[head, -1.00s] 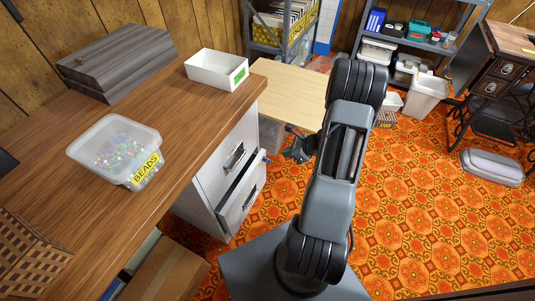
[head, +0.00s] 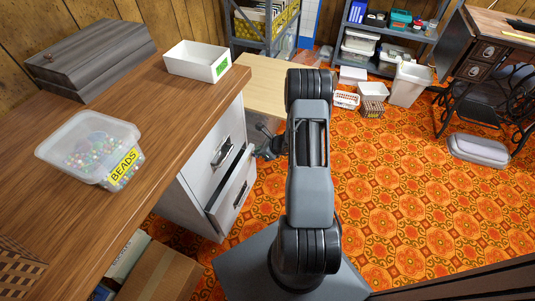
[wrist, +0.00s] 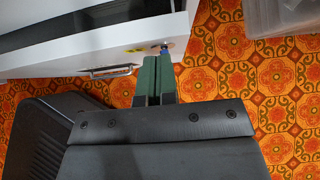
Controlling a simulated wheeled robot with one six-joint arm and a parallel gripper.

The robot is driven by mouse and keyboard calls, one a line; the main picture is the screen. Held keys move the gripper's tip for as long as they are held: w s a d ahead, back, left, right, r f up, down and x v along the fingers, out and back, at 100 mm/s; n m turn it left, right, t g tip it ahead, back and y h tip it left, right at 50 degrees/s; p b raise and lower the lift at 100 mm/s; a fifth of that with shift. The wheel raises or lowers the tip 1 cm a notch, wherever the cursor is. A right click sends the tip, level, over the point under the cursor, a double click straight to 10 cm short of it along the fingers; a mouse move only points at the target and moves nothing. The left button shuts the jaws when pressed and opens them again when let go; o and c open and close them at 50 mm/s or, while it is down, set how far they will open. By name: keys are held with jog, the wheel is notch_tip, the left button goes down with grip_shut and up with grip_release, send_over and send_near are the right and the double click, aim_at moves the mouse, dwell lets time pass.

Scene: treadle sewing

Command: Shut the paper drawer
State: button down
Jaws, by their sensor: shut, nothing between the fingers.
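The paper drawer (head: 238,193) is the lower white drawer of the cabinet under the wooden counter. It stands partly open, with a dark gap showing behind its front. In the wrist view its white front (wrist: 60,58) crosses the top left, with a metal handle and the dark inside behind it. My gripper (head: 264,153) is near the far end of the drawer front in the head view. In the wrist view its green fingers (wrist: 155,68) are shut and empty, with their tips close to the front's end. I cannot tell whether they touch it.
The upper drawer (head: 221,151) looks shut. The counter (head: 165,110) overhangs the cabinet and bears a bead box (head: 92,150) and a white tray (head: 196,61). A low wooden table (head: 265,85) stands beyond the cabinet.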

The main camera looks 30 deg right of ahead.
aim_at(251, 150)
jog(key=shift+w+a, duration=0.45)
jog(key=shift+w, duration=0.1)
jog(key=shift+w+a+b, duration=0.5)
jog(key=shift+w+a, duration=0.3)
jog(key=shift+w, duration=0.3)
jog(key=shift+s+d, duration=0.3)
jog(key=shift+s, duration=0.1)
jog(key=shift+s+d, duration=0.45)
jog(key=shift+s, duration=0.2)
jog(key=shift+s+d, duration=0.4)
jog(key=shift+s, duration=0.2)
jog(key=p+v, duration=0.3)
jog(key=v, duration=0.7)
